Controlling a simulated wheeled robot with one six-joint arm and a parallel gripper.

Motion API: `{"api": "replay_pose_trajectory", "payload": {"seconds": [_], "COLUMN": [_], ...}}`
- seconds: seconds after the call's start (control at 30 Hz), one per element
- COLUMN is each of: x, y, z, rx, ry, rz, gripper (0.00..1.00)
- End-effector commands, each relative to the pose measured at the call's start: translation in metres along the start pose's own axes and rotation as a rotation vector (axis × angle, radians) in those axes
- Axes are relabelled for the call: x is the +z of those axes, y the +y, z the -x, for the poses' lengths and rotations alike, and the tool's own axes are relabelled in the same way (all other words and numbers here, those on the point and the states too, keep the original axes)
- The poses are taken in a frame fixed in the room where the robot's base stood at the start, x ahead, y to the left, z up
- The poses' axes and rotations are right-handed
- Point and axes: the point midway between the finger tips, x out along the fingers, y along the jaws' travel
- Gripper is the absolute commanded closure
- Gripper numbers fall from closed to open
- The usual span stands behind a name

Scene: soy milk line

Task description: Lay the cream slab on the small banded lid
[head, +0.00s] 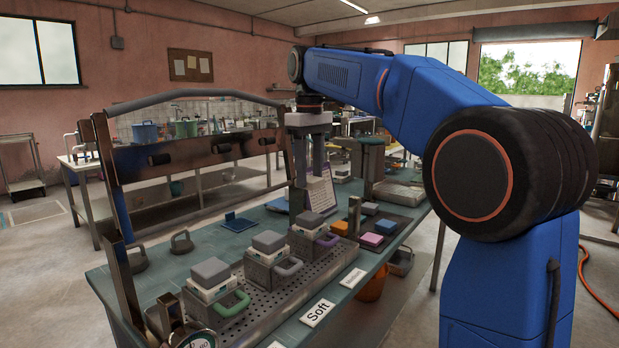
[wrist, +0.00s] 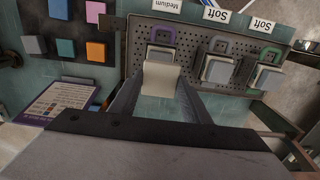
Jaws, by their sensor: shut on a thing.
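My gripper (wrist: 156,92) is shut on the cream slab (wrist: 162,82), which shows pale between its two fingers in the wrist view. In the head view my gripper (head: 308,182) points down above the far end of a perforated tray; I cannot make out the slab there. A box with a purple handle (head: 326,241) stands on the tray near the gripper. In the wrist view the purple-handled box (wrist: 160,50) is just beyond the slab and partly hidden by it. I cannot surely pick out the small banded lid.
Two more boxes, with a grey handle (head: 289,268) and a green handle (head: 233,304), stand on the perforated tray (head: 262,310). A dark board (head: 388,224) with coloured blocks and a purple-edged sign (head: 322,192) are nearby.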

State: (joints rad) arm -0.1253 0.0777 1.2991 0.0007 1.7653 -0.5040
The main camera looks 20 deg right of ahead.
Motion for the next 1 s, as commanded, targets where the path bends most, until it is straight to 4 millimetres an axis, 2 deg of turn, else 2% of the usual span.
{"api": "replay_pose_trajectory", "payload": {"seconds": [0.17,0.7,1.0], "x": [0.000,0.000,0.000], "y": [0.000,0.000,0.000], "z": [-0.007,-0.055,-0.065], "rx": [0.000,-0.001,0.000], "ry": [0.000,-0.001,0.000], "rz": [-0.002,-0.001,-0.001], "gripper": [0.79,0.79,0.79]}}
